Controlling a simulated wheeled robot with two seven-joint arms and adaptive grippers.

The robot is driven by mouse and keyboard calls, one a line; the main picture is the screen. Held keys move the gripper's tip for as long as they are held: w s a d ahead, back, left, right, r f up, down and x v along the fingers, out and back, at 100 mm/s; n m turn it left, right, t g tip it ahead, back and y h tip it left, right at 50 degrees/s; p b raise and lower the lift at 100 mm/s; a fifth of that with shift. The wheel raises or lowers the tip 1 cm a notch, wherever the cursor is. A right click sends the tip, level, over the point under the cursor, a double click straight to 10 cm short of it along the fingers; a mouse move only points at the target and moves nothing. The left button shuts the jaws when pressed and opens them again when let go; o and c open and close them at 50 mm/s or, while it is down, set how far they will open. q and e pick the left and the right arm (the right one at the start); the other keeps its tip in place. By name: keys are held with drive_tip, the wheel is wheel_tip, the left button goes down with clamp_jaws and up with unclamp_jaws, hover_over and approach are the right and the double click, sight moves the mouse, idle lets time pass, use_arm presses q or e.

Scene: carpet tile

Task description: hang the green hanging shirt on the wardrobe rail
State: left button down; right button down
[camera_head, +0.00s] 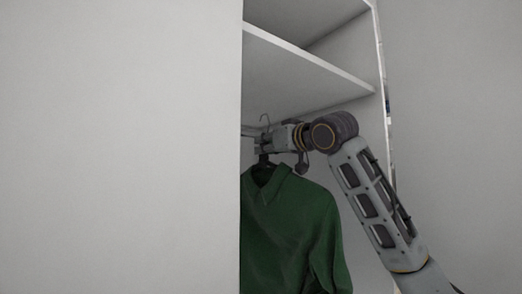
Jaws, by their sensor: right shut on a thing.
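The green shirt (290,225) hangs upright on a hanger inside the wardrobe (310,75), below a shelf. Its left part is hidden behind the white panel. The hanger's hook (264,121) shows just above the gripper. My right gripper (264,146) is shut on the hanger at its neck, above the shirt's collar. A short stretch of what looks like the wardrobe rail (250,132) shows beside the hook, partly hidden by the panel. I cannot tell whether the hook touches the rail. My left gripper is not in view.
A wide white panel (120,150) fills the left half of the view and covers part of the wardrobe opening. A shelf (310,78) lies close above my right gripper and wrist. The wardrobe's right side edge (384,90) is beside my right arm.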

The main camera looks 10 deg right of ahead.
drive_tip(key=shift+b+v, duration=0.95)
drive_tip(key=shift+v, duration=2.1)
drive_tip(key=shift+b+v, duration=1.05)
drive_tip(key=shift+v, duration=3.3)
drive_tip(key=shift+s, duration=0.15)
